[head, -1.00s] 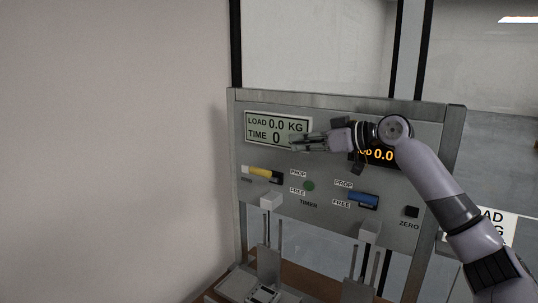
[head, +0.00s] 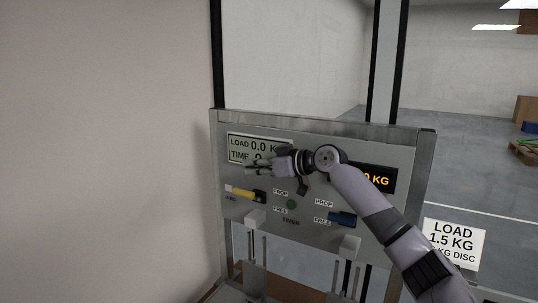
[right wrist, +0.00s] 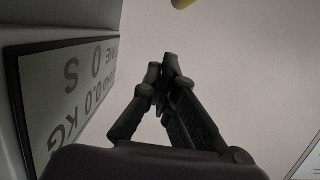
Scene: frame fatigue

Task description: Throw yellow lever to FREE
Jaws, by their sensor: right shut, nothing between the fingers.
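The yellow lever (head: 241,192) is on the left of the grey panel (head: 300,232), lying nearly level with its dark mount at its right end. My right gripper (head: 248,168) is shut and empty, in front of the lower part of the LOAD/TIME display, just above the lever in the picture. In the right wrist view, the closed fingers (right wrist: 165,70) point toward a yellow piece (right wrist: 183,3) at the top edge, apart from it. My left gripper is not in view.
A blue lever (head: 342,219) with its own PROP and FREE labels is to the right. A green button (head: 291,204) is between the levers. The LOAD/TIME display (head: 240,143) is above, partly hidden. A plain wall (head: 100,150) borders the panel's left.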

